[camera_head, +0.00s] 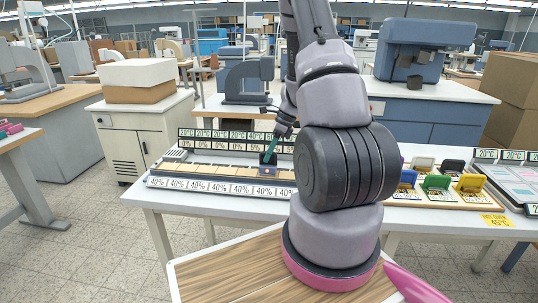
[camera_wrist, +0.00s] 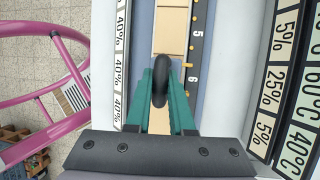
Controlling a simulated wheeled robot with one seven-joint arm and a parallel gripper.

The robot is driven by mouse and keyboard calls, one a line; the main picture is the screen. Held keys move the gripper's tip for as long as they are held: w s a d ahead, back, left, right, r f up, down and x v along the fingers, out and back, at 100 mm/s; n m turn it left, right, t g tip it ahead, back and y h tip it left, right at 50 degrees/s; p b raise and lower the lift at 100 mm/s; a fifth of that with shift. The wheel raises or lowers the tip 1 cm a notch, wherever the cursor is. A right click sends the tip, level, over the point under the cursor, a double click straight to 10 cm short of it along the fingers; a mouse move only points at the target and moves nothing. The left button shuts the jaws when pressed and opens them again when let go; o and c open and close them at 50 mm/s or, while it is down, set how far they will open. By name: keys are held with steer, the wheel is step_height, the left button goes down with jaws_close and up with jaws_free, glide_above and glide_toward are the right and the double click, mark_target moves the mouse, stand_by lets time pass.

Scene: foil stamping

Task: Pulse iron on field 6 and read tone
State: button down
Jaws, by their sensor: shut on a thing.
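My gripper (camera_wrist: 161,95) is shut on a black rounded piece, apparently the iron's handle (camera_wrist: 160,72), between its teal fingers. In the head view my gripper (camera_head: 270,152) is over the right end of the field strip, partly hidden by my arm. The strip (camera_wrist: 172,20) has tan fields with the numbers 5 and 6 along its right edge. The black piece lies over the strip beside the number 6 (camera_wrist: 193,79). The iron's underside is hidden, so I cannot tell whether it touches the field.
White 40% labels (camera_head: 215,187) line the strip's front. Display panels (camera_head: 215,138) stand behind it, showing temperatures and percentages. A yellow 45°C sign (camera_head: 497,220) hangs at the table's front edge.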

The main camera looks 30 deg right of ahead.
steer(key=shift+r, duration=2.25)
steer(key=shift+f, duration=0.15)
